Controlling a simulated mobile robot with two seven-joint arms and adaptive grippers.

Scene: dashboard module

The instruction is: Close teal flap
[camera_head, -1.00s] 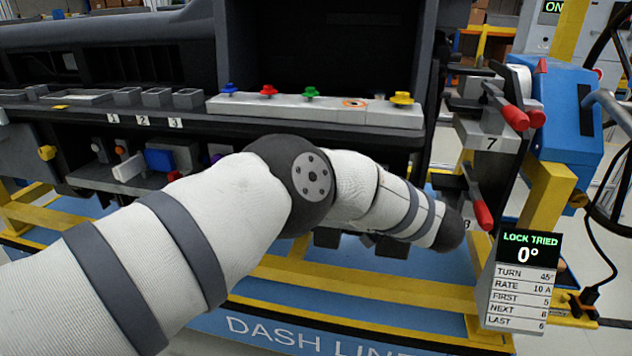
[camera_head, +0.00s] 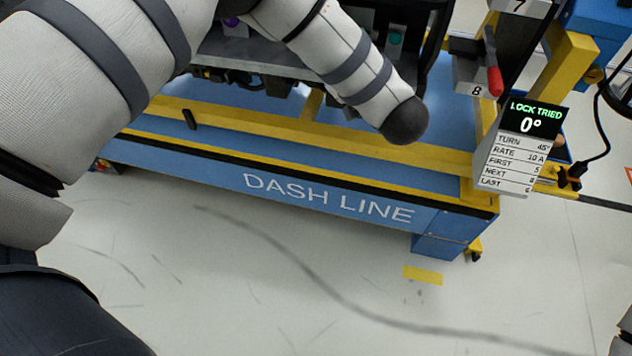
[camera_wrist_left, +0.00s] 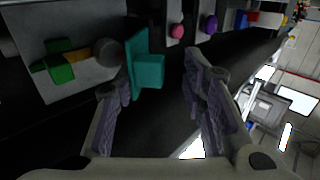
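The teal flap (camera_wrist_left: 148,74) shows in the left wrist view. It stands out from a grey panel plate (camera_wrist_left: 75,60), with its right end towards the gap between my fingers. My left gripper (camera_wrist_left: 160,88) is open, its two purple-grey fingers spread. The left finger is close to the flap's lower edge; I cannot tell whether it touches. The right finger is clear of the flap. In the head view the left arm crosses in front of the module, and its gripper is hidden. A small teal piece (camera_head: 395,38) shows there behind the arm.
Beside the flap are a grey round knob (camera_wrist_left: 107,52), a green and orange part (camera_wrist_left: 60,66), a pink knob (camera_wrist_left: 177,31) and a purple knob (camera_wrist_left: 210,23). A red-handled lever (camera_head: 494,80) and a display (camera_head: 530,118) reading "LOCK TRIED 0°" stand right. The floor in front is clear.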

